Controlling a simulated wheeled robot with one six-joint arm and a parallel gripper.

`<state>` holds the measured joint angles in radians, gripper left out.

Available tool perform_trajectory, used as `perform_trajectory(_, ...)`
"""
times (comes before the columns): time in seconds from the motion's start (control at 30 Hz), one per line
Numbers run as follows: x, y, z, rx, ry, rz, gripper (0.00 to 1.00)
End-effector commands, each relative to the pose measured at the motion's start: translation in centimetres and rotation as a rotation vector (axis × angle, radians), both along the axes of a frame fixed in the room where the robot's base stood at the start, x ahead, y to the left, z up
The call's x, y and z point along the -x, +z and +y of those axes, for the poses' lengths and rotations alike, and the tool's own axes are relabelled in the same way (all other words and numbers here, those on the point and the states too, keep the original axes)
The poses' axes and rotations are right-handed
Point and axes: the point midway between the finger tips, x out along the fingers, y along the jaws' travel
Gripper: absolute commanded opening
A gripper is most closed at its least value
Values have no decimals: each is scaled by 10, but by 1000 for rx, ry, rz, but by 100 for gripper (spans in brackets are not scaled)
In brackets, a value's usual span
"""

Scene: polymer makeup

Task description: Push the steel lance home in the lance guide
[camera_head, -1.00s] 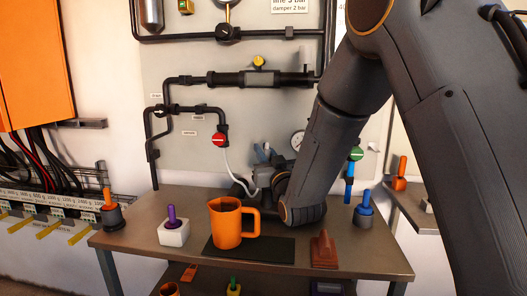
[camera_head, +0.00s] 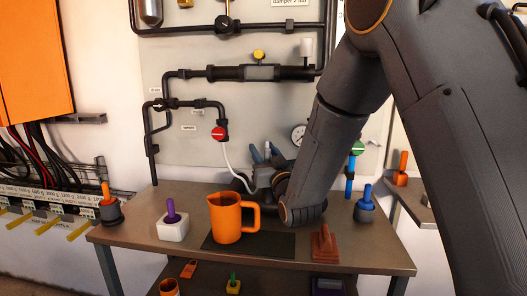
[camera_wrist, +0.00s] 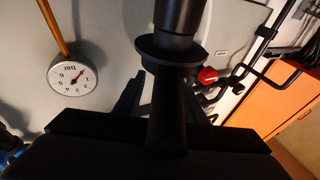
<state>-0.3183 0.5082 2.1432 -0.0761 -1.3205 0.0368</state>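In the wrist view a dark rod (camera_wrist: 180,14) with a round collar (camera_wrist: 170,52) and a narrower tapered shank (camera_wrist: 170,115) stands across the middle. It looks like the steel lance, but I cannot separate it surely from its guide. My gripper's two fingers (camera_wrist: 160,92) lie on either side of the shank. Whether they press on it is not visible. In the head view my gripper (camera_head: 265,154) is in front of the panel, behind the orange jug, with its fingertips apart. My forearm hides much of this area, and the lance guide is not clearly visible.
A white hose (camera_head: 229,165) runs from the red valve (camera_head: 219,133) down beside my gripper. The gauge (camera_head: 298,133) is close to its right. An orange jug (camera_head: 225,218) stands on a black mat (camera_head: 276,246). A purple-handled block (camera_head: 172,230) and brown block (camera_head: 324,246) flank it.

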Motion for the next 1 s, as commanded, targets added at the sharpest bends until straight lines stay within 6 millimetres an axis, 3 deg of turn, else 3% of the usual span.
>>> perform_trajectory(0.37,6,-2,-3,1,0,2,37)
perform_trajectory(0.73,57,-16,-24,0,0,1,37)
perform_trajectory(1.0,70,-18,-29,0,0,-1,37)
